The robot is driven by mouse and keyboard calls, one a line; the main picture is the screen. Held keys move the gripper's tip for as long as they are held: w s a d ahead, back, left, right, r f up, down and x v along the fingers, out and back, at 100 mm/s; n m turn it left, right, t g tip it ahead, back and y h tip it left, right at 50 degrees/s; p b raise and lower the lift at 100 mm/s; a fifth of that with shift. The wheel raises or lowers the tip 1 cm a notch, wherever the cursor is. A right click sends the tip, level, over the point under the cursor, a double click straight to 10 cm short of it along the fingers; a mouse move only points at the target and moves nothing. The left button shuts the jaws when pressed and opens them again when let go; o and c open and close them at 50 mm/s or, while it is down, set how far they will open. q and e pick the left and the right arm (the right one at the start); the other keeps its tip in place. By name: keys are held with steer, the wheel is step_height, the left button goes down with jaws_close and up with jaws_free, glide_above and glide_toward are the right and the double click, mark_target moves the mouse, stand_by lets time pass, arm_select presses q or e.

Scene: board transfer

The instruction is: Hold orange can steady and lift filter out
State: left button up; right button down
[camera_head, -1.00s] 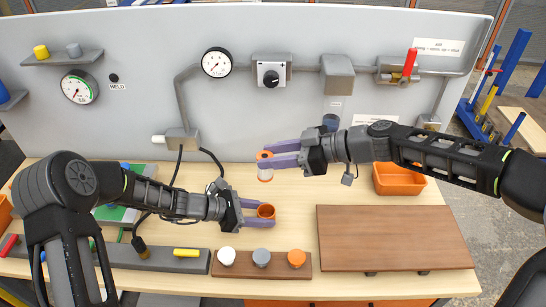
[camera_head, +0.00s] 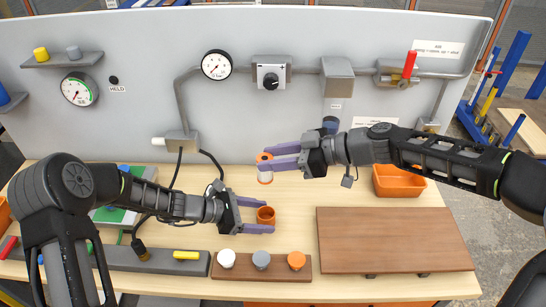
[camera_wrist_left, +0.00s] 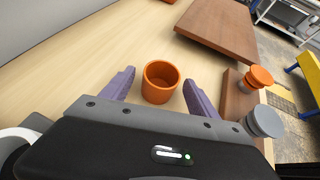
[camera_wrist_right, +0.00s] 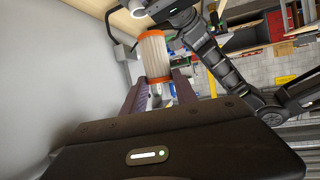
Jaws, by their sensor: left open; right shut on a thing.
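The orange can (camera_head: 266,216) stands upright and open-topped on the wooden table; it also shows in the left wrist view (camera_wrist_left: 160,82). My left gripper (camera_head: 262,215) is open, with its purple fingers on either side of the can; in the left wrist view gaps show between fingers and can. The filter (camera_head: 265,177), a white pleated cylinder with orange end rings, is above and behind the can, clear of it. My right gripper (camera_head: 278,156) is shut on the filter, which also shows in the right wrist view (camera_wrist_right: 153,56).
A board with white, grey and orange knobs (camera_head: 261,266) lies in front of the can. A brown board (camera_head: 395,238) is to the right, with an orange bin (camera_head: 398,181) behind it. A grey panel with gauges (camera_head: 216,63) rises at the back.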

arm_select(q)
steer(key=v, duration=1.1)
steer(key=shift+s+a, duration=0.1)
steer(key=shift+a, duration=0.1)
steer(key=shift+s, duration=0.1)
